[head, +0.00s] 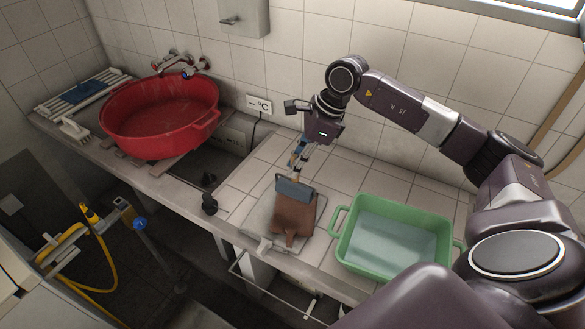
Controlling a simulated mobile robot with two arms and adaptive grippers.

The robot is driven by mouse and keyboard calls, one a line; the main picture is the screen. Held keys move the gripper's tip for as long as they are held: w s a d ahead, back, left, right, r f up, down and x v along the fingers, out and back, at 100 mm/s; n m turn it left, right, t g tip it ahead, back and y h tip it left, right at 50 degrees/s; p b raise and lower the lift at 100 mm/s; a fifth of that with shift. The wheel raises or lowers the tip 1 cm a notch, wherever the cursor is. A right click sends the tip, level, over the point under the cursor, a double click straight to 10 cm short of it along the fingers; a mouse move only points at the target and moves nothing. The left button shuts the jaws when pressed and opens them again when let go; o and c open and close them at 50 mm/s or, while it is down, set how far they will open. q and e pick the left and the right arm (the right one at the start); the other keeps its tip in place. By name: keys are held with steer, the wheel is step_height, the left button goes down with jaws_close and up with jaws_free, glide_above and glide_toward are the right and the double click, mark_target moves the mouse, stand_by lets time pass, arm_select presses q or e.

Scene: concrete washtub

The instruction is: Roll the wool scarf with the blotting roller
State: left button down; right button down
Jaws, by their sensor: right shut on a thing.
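The brown wool scarf (293,216) lies folded on a pale grey board (258,217) on the tiled counter, in the middle of the head view. The blue-grey blotting roller (296,191) is at the far end of the scarf and looks to be resting on it; exact contact is hard to tell. My right gripper (299,164) points down from above and is shut on the roller's handle, behind the roller. The fingertips are small and partly blurred into the handle. My left gripper does not show.
A green tub (336,237) with pale water stands right of the board. A dark knob (209,204) is at the counter's front edge. Free tiles (345,180) lie behind the green tub.

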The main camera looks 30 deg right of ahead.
step_height(320, 180, up, 2)
steer(key=shift+r+p, duration=0.1)
steer(key=shift+p, duration=0.25)
steer(key=shift+r, duration=0.1)
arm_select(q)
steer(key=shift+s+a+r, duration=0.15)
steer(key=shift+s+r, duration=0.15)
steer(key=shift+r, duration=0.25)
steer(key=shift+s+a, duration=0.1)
